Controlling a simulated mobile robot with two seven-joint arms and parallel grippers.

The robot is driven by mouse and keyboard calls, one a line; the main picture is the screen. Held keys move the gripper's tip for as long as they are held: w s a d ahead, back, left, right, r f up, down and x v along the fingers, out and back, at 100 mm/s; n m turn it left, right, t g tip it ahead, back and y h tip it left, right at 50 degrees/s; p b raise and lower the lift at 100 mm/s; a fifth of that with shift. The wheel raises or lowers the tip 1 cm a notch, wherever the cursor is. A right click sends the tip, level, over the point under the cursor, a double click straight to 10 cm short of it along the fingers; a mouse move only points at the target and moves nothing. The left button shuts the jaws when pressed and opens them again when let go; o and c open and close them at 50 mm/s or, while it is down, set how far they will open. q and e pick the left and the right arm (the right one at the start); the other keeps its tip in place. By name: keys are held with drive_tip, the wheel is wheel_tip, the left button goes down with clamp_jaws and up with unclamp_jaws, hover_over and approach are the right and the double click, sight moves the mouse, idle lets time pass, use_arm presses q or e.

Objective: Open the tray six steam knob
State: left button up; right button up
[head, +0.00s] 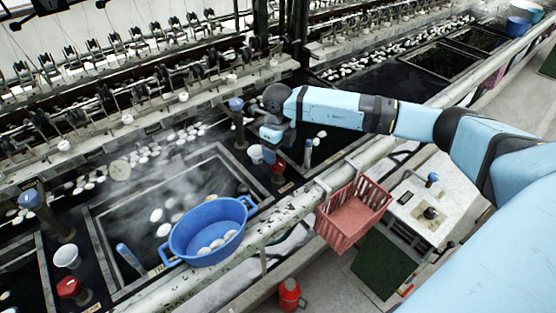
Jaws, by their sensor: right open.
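My right arm reaches in from the right over the basins, and my right gripper (268,136) is at its end, open and empty. Just left of it a blue knob (237,104) stands on a dark post. Below it a red knob (278,167) sits on a short post at the basin's edge. I cannot see the gripper touching either knob; its fingers are small and partly hidden by the wrist. Another blue knob (30,199) and red knob (69,287) stand at the left. Which one serves tray six cannot be told. My left gripper is out of view.
A blue basin (207,257) with white cocoons sits on the front rail (292,207). A red basket (334,227) hangs outside it. A white cup (255,153) stands near the gripper. Reeling machinery (110,95) lines the back. A red canister (290,296) stands on the floor.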

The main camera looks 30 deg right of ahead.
sight(278, 162)
drive_tip(key=shift+f, duration=2.7)
drive_tip(key=c, duration=0.9)
